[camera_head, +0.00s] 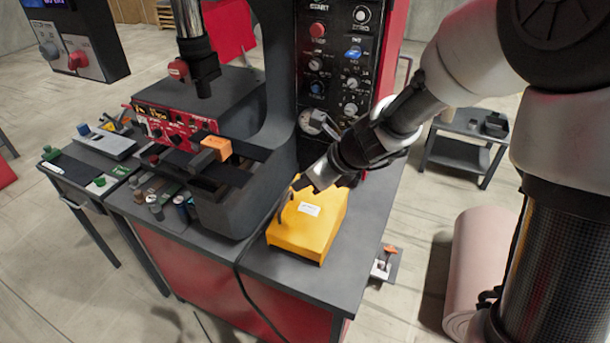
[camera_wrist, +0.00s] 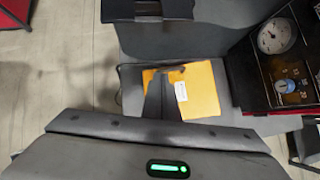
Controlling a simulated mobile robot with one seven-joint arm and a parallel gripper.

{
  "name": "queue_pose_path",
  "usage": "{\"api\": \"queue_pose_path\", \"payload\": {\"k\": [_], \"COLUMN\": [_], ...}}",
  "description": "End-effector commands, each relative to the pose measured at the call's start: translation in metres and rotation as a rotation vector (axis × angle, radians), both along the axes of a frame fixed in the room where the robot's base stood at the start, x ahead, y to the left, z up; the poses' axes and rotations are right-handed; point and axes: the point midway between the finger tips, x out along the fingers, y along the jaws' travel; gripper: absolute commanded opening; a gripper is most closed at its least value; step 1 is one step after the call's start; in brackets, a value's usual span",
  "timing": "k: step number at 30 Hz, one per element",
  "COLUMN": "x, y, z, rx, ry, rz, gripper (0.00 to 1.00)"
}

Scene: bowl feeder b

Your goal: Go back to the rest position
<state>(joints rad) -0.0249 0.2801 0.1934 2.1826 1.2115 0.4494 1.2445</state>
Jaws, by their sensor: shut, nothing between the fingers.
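My gripper (camera_head: 298,185) is at the end of my arm, which reaches in from the right. Its fingers are shut and empty. It hangs by the upper left part of a yellow box (camera_head: 308,230) on the dark bench top, apparently above it; I cannot tell the exact gap. In the wrist view the closed fingers (camera_wrist: 160,97) show dark against the yellow box (camera_wrist: 203,90), hiding part of its left side. A white label is on the box's top.
A machine with a control panel (camera_head: 340,55) stands behind the box. An orange block (camera_head: 217,148) is on the machine's left side. Small cans and tools crowd the bench's left. A pink roll (camera_head: 470,270) stands on the floor at right. A black cable runs down the bench front.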

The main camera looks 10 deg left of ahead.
Motion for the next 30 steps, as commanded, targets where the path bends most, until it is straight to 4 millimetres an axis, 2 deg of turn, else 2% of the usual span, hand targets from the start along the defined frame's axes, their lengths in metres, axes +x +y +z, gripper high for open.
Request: {"api": "queue_pose_path", "payload": {"k": [8, 11, 14, 18, 21, 27, 30], "x": [-0.005, -0.012, -0.03, -0.076, -0.113, -0.176, -0.196], "y": [-0.006, -0.011, -0.025, -0.06, -0.093, -0.162, -0.188], "z": [0.01, 0.025, 0.055, 0.102, 0.125, 0.152, 0.158], "rx": [-0.005, -0.048, -0.162, -0.424, -0.638, -1.02, -1.14], "ry": [-0.006, -0.069, -0.207, -0.45, -0.583, -0.694, -0.687], "rz": [0.01, 0.093, 0.29, 0.696, 0.994, 1.504, 1.672], "gripper": [0.0, 0.0, 0.0, 0.0, 0.0, 0.0, 0.0]}}
